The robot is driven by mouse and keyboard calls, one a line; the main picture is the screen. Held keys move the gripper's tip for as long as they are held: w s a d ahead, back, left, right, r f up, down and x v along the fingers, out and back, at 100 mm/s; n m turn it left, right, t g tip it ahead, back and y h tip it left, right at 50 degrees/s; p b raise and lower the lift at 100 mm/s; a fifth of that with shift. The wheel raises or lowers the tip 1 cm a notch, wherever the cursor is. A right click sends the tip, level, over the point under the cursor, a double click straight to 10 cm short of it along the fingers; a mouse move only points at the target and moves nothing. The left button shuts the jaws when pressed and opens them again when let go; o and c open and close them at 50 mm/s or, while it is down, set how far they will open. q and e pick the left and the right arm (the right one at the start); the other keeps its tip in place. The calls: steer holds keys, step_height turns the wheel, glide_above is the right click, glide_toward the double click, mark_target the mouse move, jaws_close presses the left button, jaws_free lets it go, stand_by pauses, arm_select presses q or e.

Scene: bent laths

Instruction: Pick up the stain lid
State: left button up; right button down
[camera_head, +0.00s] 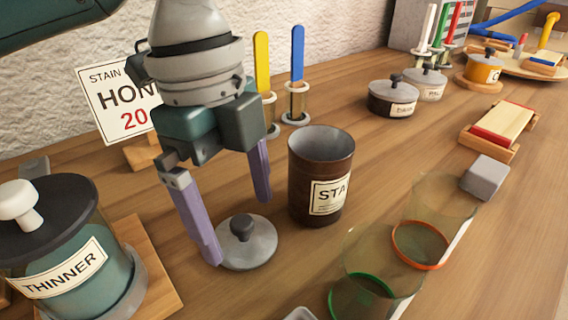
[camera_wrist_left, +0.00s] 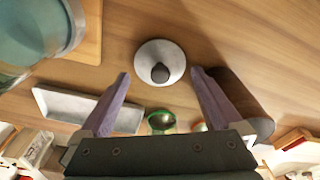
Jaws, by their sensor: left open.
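The stain lid (camera_head: 247,246) is a flat grey disc with a dark round knob. It lies on the wooden table just left of the open dark brown stain pot (camera_head: 318,178), whose label reads "STA". My left gripper (camera_head: 240,228) is open and points down at the lid, with its two purple fingers apart. In the left wrist view the lid (camera_wrist_left: 160,62) lies beyond the fingertips and between their lines, with nothing held. The left gripper (camera_wrist_left: 158,78) shows empty there too. My right gripper is not in view.
A teal thinner jar (camera_head: 65,240) stands at the left on a wooden board. Clear glasses with green and orange rings (camera_head: 420,245) stand to the right of the pot. A sign (camera_head: 120,100) and yellow and blue sticks (camera_head: 297,70) in holders stand behind.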

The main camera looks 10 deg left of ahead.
arm_select(q)
step_height(320, 180, down, 2)
steer(key=shift+d+f, duration=0.15)
steer(key=shift+f, duration=0.05)
steer(key=c, duration=1)
steer(key=shift+r, duration=0.15)
